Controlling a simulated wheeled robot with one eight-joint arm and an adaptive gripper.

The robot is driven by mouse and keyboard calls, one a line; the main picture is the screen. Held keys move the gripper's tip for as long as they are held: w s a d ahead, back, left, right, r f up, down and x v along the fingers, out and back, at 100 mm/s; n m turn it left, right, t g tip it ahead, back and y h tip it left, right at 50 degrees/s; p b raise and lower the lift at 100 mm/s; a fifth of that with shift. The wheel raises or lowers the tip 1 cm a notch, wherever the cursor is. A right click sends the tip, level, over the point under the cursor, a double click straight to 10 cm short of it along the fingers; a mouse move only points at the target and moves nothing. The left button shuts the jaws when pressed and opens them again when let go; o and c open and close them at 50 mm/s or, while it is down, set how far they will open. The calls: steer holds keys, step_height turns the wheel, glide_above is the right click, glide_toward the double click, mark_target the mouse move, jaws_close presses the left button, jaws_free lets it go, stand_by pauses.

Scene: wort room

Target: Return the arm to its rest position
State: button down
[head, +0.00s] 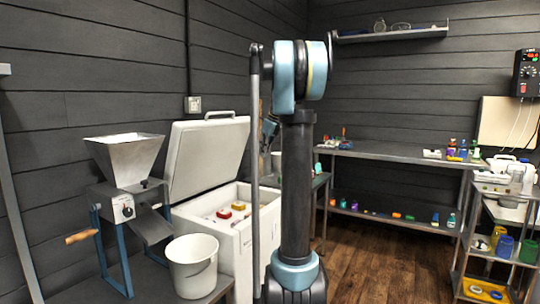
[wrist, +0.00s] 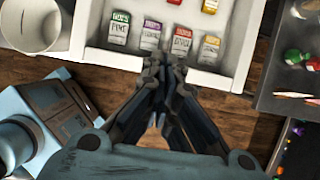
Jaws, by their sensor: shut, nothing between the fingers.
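In the wrist view my gripper (wrist: 165,72) points toward the front wall of the open white chest (wrist: 120,57). Its dark fingers are together with nothing between them. In the head view my arm stands upright in the middle, and I cannot make out the gripper there. The chest also shows in the head view (head: 250,235), with its lid up. Several packets with coloured tops lie inside it, among them a green one (wrist: 119,28) and a yellow one (wrist: 209,50) in the wrist view.
A white bucket (head: 192,265) and a grain mill (head: 125,190) stand left of the chest. A workbench (head: 400,155) with small items runs along the back wall. A shelf cart (head: 500,240) stands at the right. Wooden floor (head: 375,265) is clear in front of the workbench.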

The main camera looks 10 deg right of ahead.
steer(key=s+a+f+n+h, duration=0.1)
steer(key=s+a+f+n, duration=0.15)
steer(key=s+n, duration=0.4)
steer(key=s+a+f+n, duration=0.1)
steer(key=s+f+n, duration=0.25)
steer(key=s, duration=0.65)
steer(key=s+a+f+n+h, duration=0.15)
steer(key=s+f+n, duration=0.25)
steer(key=s, duration=0.5)
steer(key=s+f+n+g, duration=0.1)
steer(key=s+f+n, duration=1.2)
steer(key=s+f, duration=0.4)
steer(key=shift+s+a+f+h, duration=0.25)
steer(key=shift+s+f+h, duration=0.15)
steer(key=shift+s, duration=0.45)
steer(key=shift+w+f, duration=0.15)
steer(key=shift+w, duration=0.3)
